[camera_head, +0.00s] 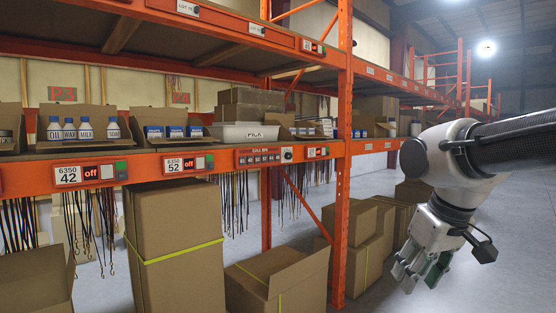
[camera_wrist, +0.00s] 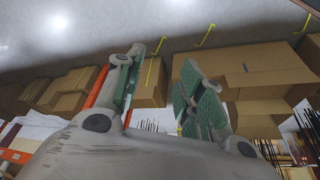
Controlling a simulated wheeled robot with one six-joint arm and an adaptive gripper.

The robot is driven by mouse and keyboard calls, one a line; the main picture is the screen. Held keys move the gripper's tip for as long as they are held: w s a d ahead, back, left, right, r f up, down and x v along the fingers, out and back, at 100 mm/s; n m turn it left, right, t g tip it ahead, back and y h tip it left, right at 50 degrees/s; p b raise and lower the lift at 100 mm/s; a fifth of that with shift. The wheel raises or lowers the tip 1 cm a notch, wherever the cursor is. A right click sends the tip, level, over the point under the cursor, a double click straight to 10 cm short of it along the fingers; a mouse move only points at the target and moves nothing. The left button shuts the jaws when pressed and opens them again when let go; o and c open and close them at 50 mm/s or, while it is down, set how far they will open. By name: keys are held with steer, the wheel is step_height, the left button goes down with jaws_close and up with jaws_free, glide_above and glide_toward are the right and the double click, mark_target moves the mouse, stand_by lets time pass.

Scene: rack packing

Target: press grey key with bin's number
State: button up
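A small panel headed CALL BIN (camera_head: 265,156) is fixed to the orange shelf beam, with a row of small grey keys and a round dark knob at its right end; the key numbers are too small to read. Above it on the shelf stands a white bin (camera_head: 243,134) with a label. Two beam labels read 42 (camera_head: 67,176) and 52 (camera_head: 172,165), each beside a red "off" display. My gripper (camera_head: 423,272) hangs at the right, well away from the panel, pointing down. In the wrist view its green-padded fingers (camera_wrist: 168,85) are apart and empty.
An orange upright (camera_head: 342,200) stands between my gripper and the panel. Large cardboard boxes (camera_head: 178,245) fill the floor below. The aisle floor at right is clear.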

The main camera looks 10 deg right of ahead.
jaws_close()
stand_by(1.1)
